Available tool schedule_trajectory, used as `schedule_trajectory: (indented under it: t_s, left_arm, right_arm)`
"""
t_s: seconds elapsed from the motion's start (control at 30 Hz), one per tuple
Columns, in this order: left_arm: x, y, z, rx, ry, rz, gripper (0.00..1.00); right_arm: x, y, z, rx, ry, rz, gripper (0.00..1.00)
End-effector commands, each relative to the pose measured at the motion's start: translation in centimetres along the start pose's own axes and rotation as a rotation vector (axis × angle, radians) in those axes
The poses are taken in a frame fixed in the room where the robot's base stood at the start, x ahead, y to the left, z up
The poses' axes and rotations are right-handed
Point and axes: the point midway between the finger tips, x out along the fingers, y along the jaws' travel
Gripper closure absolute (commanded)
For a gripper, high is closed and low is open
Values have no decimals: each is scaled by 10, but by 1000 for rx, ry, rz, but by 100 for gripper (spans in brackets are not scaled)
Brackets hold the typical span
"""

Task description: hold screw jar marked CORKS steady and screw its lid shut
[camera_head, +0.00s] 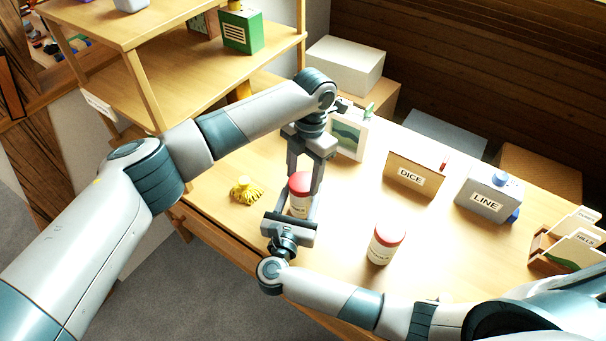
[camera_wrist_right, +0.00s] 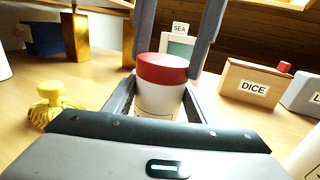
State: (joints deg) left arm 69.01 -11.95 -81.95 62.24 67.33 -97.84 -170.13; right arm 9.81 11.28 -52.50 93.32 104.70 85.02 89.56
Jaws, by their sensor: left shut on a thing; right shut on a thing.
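A white screw jar (camera_head: 299,207) with a red lid (camera_head: 299,183) stands upright on the table; its label is too small to read. My left gripper (camera_head: 306,178) comes down from above and is shut on the red lid. My right gripper (camera_head: 303,207) comes in low from the front and is shut on the jar's white body. In the right wrist view, the jar body (camera_wrist_right: 158,102) sits between the right fingers, with the red lid (camera_wrist_right: 162,68) on top between the left fingers. The lid sits level on the jar; whether it is tight cannot be told.
A second white jar with a red lid (camera_head: 386,243) stands to the right. A yellow brush-like thing (camera_head: 246,190) lies left. Behind are a DICE box (camera_head: 417,174), a grey LINE box (camera_head: 484,196) and a picture (camera_head: 348,136). A wooden shelf (camera_head: 180,75) rises at the back left.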

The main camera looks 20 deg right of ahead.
Motion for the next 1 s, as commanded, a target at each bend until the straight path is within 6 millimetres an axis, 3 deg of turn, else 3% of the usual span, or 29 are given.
schedule_trajectory:
  t_s: [0.17, 0.2, 0.27, 0.3, 0.67, 1.0]
  left_arm:
    - [-2, 1, 1, -2, -3, 2, 68]
    - [-2, 1, 1, -3, -3, 2, 45]
    - [-1, 1, 1, -3, -2, 1, 31]
    - [-1, 1, 0, -3, -2, 1, 29]
    - [-4, 0, 0, -4, -2, 0, 29]
    - [-38, 0, -4, -4, -2, 0, 29]
  right_arm:
    - [-1, 0, -2, -2, 3, 0, 100]
    - [-1, 0, -2, -2, 3, 0, 100]
    - [-1, 0, -2, -2, 3, 0, 100]
    - [-1, 0, -2, -2, 3, 0, 100]
    - [-1, 0, -1, -2, 2, 0, 100]
    - [0, 0, -1, -1, 2, 0, 100]
